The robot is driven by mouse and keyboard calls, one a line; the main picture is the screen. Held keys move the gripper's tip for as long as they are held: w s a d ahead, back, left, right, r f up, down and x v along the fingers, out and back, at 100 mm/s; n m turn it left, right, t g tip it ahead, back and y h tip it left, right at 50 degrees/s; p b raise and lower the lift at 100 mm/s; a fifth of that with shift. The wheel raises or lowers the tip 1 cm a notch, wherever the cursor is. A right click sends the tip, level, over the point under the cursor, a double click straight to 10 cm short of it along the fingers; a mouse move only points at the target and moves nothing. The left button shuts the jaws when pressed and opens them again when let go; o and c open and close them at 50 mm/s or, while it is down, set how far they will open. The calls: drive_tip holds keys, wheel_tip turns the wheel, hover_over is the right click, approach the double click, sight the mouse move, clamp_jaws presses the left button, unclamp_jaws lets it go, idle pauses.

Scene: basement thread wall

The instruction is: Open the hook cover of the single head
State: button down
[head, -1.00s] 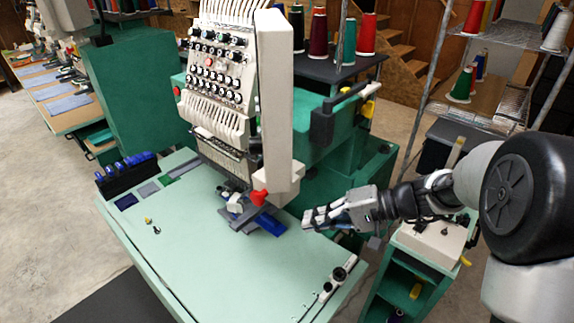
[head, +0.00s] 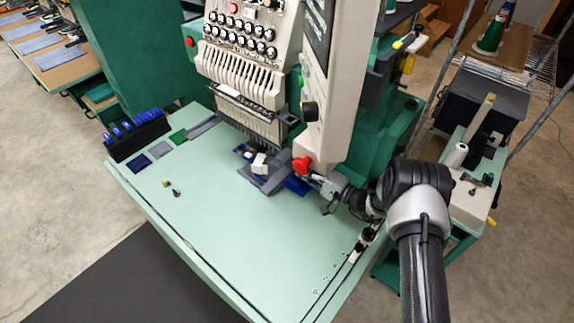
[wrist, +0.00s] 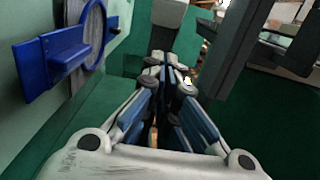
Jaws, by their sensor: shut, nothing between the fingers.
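The single head (head: 262,60) is a cream embroidery head on a green body, above the pale green table. Under it are a grey arm (head: 268,178) and blue parts (head: 297,187). I cannot tell for sure which part is the hook cover. My gripper (head: 314,177) is low beside the blue parts, under the head's right lower corner, partly hidden by the red knob. In the wrist view the fingers (wrist: 167,78) are shut and empty. A blue bracket (wrist: 62,62) with a grey round part is left of the fingertips, apart from them.
A red knob (head: 302,165) hangs just above my gripper. A dark grey bar (wrist: 235,45) crosses the wrist view on the right. The front table is clear.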

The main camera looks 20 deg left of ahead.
sight(266, 161)
drive_tip(key=shift+s+a+b, duration=0.25)
drive_tip(key=shift+a+b, duration=0.05)
drive_tip(key=shift+a, duration=1.05)
drive_tip(key=shift+s+a+b, duration=0.25)
drive_tip(key=shift+a+b, duration=0.1)
drive_tip(key=shift+a, duration=0.95)
drive_tip(key=shift+s+a+b, duration=0.25)
drive_tip(key=shift+a+b, duration=0.05)
drive_tip(key=shift+a, duration=1.05)
